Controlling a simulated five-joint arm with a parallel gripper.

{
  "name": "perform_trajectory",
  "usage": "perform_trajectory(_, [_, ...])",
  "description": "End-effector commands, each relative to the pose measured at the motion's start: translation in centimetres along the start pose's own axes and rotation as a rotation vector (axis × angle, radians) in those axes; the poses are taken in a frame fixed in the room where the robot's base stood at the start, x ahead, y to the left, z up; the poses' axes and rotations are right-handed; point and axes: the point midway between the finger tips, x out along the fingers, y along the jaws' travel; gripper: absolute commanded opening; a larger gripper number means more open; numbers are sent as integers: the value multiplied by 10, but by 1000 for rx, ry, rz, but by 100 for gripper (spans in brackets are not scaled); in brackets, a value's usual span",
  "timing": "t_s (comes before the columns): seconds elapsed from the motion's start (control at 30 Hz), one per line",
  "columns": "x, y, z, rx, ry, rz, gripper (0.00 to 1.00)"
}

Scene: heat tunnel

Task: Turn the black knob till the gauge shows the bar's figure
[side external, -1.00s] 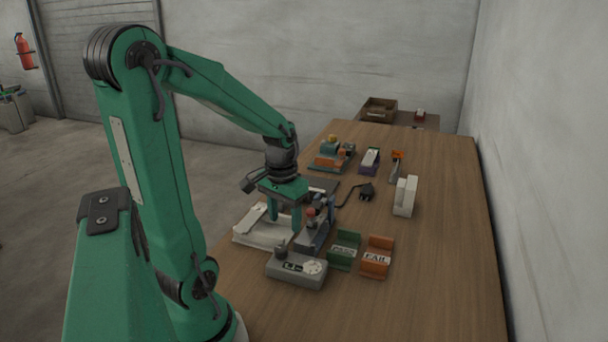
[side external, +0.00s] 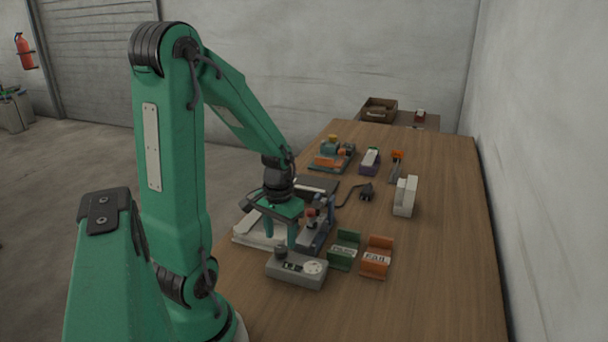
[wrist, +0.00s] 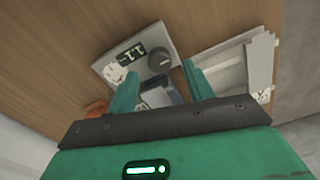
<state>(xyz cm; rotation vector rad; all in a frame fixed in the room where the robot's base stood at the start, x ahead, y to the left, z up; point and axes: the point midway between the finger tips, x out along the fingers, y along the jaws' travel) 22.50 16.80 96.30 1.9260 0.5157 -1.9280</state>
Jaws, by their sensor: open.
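The black knob (side external: 280,252) stands on top of a grey box (side external: 297,281) near the table's front left edge. My gripper (side external: 280,242) is open, pointing down just above the knob. In the wrist view the knob (wrist: 159,62) shows between the open fingertips (wrist: 159,72), and I see no finger touching it.
A blue-grey device (side external: 313,234) stands close behind the box, and a white tray (side external: 245,238) lies to its left. The table's right side (side external: 445,240) is clear.

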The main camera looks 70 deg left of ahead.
Motion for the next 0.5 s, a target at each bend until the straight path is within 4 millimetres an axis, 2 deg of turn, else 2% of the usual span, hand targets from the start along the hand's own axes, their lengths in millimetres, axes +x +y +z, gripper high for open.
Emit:
perform_trajectory(0.2, [22,0,0,0,-2,0,52])
perform_trajectory(0.5, [33,0,0,0,0,0,52])
